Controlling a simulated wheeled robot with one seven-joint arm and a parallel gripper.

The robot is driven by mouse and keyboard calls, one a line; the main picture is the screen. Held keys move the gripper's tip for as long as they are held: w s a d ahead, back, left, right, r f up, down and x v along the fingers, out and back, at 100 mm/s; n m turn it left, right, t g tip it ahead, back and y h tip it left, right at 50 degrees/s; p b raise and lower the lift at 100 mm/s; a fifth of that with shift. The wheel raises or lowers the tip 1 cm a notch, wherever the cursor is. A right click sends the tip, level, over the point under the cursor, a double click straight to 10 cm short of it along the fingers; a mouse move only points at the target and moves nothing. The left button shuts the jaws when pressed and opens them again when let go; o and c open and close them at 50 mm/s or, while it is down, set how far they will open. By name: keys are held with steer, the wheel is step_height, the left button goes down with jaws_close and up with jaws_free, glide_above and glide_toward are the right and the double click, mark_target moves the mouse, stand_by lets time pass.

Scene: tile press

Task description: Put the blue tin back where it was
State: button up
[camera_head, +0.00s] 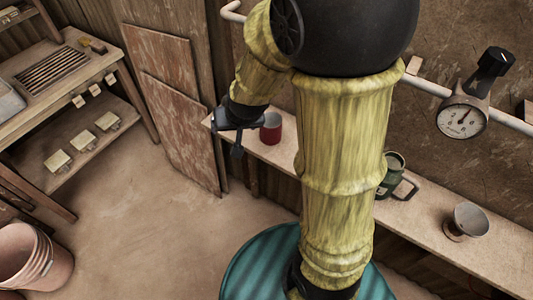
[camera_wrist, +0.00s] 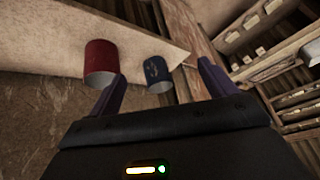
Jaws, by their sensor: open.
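The blue tin (camera_wrist: 158,74), with small marks on its side, is near the end of the wall shelf in the wrist view. It appears to stand on the shelf board. In the head view I cannot make it out; my gripper hides that shelf end. My gripper (camera_head: 238,150) is open at the shelf's left end. In the wrist view its fingers (camera_wrist: 161,69) appear on either side of the blue tin, with nothing gripped; I cannot tell how deep the tin sits between them. A red tin (camera_head: 271,129) stands on the shelf beside it, also in the wrist view (camera_wrist: 100,60).
The shelf (camera_head: 455,205) runs along the wall below a pipe with a gauge (camera_head: 462,117). A green mug (camera_head: 393,172) and a metal cup (camera_head: 468,220) stand on it. A workbench (camera_head: 75,75) is at left, a bucket (camera_head: 35,258) lower left. The floor between is clear.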

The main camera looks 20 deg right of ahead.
steer(key=s+d+n+g, duration=0.1)
steer(key=s+d+g, duration=0.2)
steer(key=s, duration=0.8)
steer(key=shift+s+d+f+n+h, duration=0.15)
steer(key=shift+d+f+n+h, duration=0.2)
steer(key=shift+d, duration=0.4)
step_height(320, 180, up, 2)
steer(key=shift+r+p, duration=0.1)
steer(key=shift+p, duration=0.9)
